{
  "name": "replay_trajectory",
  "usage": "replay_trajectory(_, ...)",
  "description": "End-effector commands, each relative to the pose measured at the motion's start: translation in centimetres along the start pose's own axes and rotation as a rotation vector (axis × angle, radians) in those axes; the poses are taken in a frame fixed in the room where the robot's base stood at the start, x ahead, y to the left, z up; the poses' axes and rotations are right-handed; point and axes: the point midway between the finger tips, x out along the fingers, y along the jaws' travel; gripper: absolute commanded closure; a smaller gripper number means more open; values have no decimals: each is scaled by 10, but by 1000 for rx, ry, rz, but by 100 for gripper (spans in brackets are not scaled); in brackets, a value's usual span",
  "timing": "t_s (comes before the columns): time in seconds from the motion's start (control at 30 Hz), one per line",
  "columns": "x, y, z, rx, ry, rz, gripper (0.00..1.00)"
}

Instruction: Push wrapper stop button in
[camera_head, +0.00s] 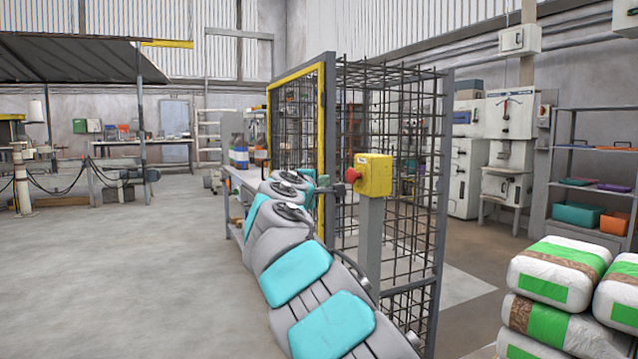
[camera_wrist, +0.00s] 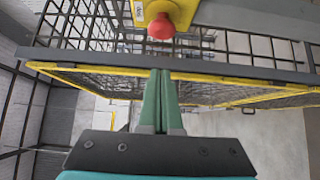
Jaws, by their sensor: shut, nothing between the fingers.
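The wrapper stop button is a red mushroom button (camera_head: 353,175) on the left side of a yellow box (camera_head: 374,175), which sits on a grey post by the mesh cage. In the wrist view the red button (camera_wrist: 160,27) is at the top centre, with part of the yellow box (camera_wrist: 178,14) and a small white label beside it. My gripper (camera_wrist: 160,74) is shut and empty, its green fingers together and pointing toward the button, with a visible gap in the picture. In the head view my gripper (camera_head: 330,188) is just left of the button; the exact distance is hard to tell.
The mesh cage (camera_head: 412,150) with a yellow-edged frame (camera_head: 325,130) stands directly behind and beside the post. A workbench (camera_head: 240,178) is left of the cage. Stacked bags (camera_head: 550,290) stand at the lower right. The floor at left (camera_head: 130,270) is open.

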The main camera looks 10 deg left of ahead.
Motion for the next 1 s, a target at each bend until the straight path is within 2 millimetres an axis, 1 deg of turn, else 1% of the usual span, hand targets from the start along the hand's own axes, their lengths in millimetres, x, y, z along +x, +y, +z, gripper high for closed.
replay_trajectory(0.1, 12, 1, 0, 4, 3, 1, 100)
replay_trajectory(0.37, 33, 0, 0, 3, 1, 0, 100)
replay_trajectory(0.5, 48, 0, 17, 2, -2, 1, 100)
replay_trajectory(0.6, 54, 0, 24, 1, -3, 0, 100)
replay_trajectory(0.77, 60, 0, 29, 1, -2, 1, 100)
replay_trajectory(1.0, 60, 1, 29, 1, -1, 1, 100)
